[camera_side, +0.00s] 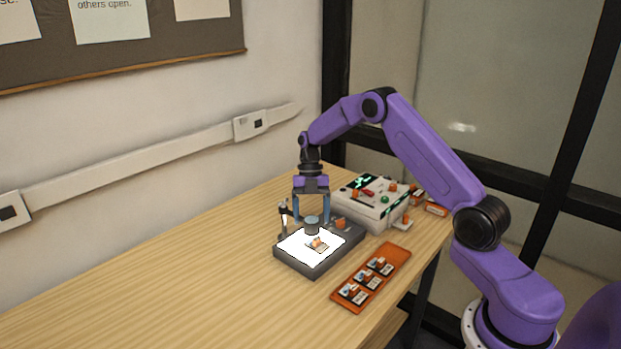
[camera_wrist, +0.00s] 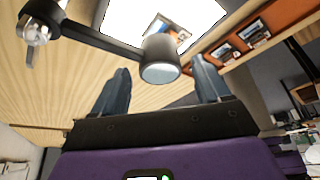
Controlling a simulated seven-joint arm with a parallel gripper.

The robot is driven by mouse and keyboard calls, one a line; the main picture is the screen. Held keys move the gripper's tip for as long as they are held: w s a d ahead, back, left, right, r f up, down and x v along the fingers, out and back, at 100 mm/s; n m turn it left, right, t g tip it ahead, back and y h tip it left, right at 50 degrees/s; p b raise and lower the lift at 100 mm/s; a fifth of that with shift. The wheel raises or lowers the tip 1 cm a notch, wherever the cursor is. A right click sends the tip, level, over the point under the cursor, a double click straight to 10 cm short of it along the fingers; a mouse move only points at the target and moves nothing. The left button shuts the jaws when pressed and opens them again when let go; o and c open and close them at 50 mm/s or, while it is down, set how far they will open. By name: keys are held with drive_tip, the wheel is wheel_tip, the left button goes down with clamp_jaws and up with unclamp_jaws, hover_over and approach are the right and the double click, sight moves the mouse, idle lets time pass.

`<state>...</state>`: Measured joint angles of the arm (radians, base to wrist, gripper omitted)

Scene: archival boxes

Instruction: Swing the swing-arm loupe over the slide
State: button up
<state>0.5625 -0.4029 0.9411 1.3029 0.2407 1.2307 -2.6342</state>
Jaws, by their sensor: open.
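The loupe (camera_side: 311,221) is a dark grey cylinder on a swing arm. The arm (camera_wrist: 100,38) runs from a post (camera_wrist: 36,30) at the light box's left rear in the side view. The slide (camera_side: 318,244) lies on the lit white panel (camera_side: 298,244), in front of the loupe. In the wrist view the loupe (camera_wrist: 160,60) overlaps the near edge of the slide (camera_wrist: 160,27). My gripper (camera_side: 312,212) points down with its fingers open, one on each side of the loupe. The wrist view shows gaps beside both fingers (camera_wrist: 160,75), so contact is not visible.
An orange tray (camera_side: 393,258) with several slides lies right of the light box (camera_side: 312,270). A white device (camera_side: 372,203) with knobs and a green display stands behind it. Small orange-fronted boxes (camera_side: 436,209) sit farther right. The table's left side (camera_side: 150,285) is clear.

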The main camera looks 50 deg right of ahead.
drive_tip(key=v, duration=1.5)
drive_tip(key=s+a+r+m+t+h, duration=0.15)
drive_tip(key=s+a+m, duration=0.25)
drive_tip(key=s+a, duration=0.55)
drive_tip(key=s+a+r+m+h, duration=0.25)
drive_tip(key=s+a, duration=0.45)
drive_tip(key=a, duration=0.5)
drive_tip(key=s+d+f+m+t, duration=0.1)
drive_tip(key=s+m, duration=0.3)
drive_tip(key=s, duration=0.8)
drive_tip(key=s+d+f+m+t+y, duration=0.1)
drive_tip(key=s+f+m, duration=0.2)
drive_tip(key=s, duration=0.9)
drive_tip(key=shift+d+f+m, duration=0.35)
drive_tip(key=shift+m, duration=0.1)
